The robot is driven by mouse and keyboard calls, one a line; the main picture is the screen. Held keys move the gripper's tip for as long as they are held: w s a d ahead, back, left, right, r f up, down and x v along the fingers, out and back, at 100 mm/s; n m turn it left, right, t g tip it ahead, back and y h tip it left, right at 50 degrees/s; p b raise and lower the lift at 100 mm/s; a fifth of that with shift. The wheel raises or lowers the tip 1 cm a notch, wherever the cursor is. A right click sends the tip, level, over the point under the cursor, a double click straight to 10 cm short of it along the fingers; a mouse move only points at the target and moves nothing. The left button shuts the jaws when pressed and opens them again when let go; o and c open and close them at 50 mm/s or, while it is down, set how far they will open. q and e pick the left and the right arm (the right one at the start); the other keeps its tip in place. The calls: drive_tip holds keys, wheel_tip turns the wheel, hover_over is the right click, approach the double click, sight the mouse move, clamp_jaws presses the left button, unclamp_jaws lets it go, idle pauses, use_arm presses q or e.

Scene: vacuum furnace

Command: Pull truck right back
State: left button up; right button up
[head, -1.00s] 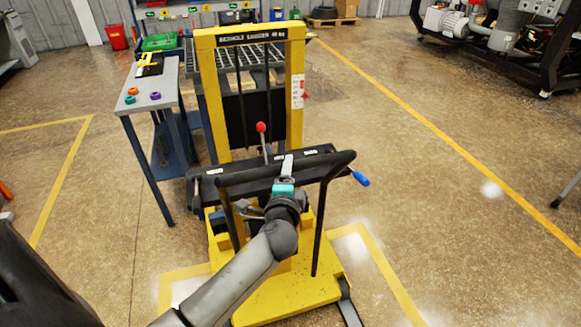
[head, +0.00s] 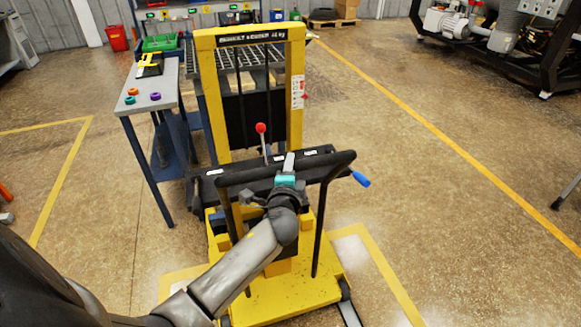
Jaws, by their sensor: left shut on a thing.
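The yellow lift truck (head: 298,95) stands upright in front of me in the head view, with a yellow base (head: 300,300) on the floor. Its black push handle (head: 240,177) is a bent bar across the near side. My left gripper (head: 287,172) is at the middle of the handle and shut on it; the fingertips are partly hidden by the wrist. A lever with a red knob (head: 261,129) rises behind the handle, and a blue grip (head: 360,178) sticks out to the right. My right gripper is not in view.
A grey-topped bench (head: 150,93) with colored rings stands close to the truck's left. Yellow floor lines (head: 440,133) run on both sides. Black-framed machinery (head: 500,45) is at the back right. The floor right of the truck is clear.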

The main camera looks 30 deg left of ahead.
use_arm(q)
clamp_jaws()
idle(0.9)
